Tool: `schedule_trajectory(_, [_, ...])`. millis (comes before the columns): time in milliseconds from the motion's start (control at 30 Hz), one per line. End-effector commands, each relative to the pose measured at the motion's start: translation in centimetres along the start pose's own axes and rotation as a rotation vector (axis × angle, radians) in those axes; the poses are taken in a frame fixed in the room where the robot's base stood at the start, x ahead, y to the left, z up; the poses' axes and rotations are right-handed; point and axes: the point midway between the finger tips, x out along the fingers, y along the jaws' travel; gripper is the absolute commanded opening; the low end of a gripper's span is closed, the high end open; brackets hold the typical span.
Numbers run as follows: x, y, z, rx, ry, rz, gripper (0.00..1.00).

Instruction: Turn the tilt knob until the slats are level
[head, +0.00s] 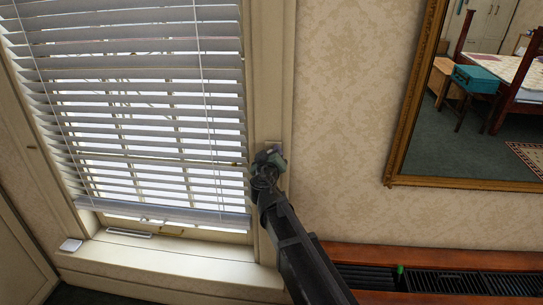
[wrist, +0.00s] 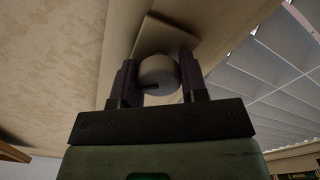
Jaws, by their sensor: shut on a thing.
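The tilt knob (wrist: 157,76) is a round pale grey knob with a dark notch low on its face, in the middle of the wrist view. It sits on a pale mounting plate (wrist: 165,33) on the window trim. My gripper (wrist: 158,66) is shut on the knob, one finger on each side. In the head view my gripper (head: 272,156) is at the trim right of the blind and hides most of the knob. The blind's slats (head: 150,103) are pale grey, with daylight showing through gaps between them. Their broad faces also show in the wrist view (wrist: 265,70).
A gold-framed mirror (head: 398,130) hangs on the patterned wall to the right. A wooden ledge with dark grilles (head: 450,284) runs below it. The window sill (head: 165,262) holds a small white item (head: 71,245). Thin cords (head: 201,70) hang over the blind.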

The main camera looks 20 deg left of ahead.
Motion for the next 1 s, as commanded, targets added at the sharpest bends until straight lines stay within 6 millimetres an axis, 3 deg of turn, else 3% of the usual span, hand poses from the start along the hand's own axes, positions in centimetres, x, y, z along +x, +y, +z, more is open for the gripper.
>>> schedule_trajectory(1000, [-0.07, -0.25, 0.15, -0.831, 0.0, 0.0, 0.16])
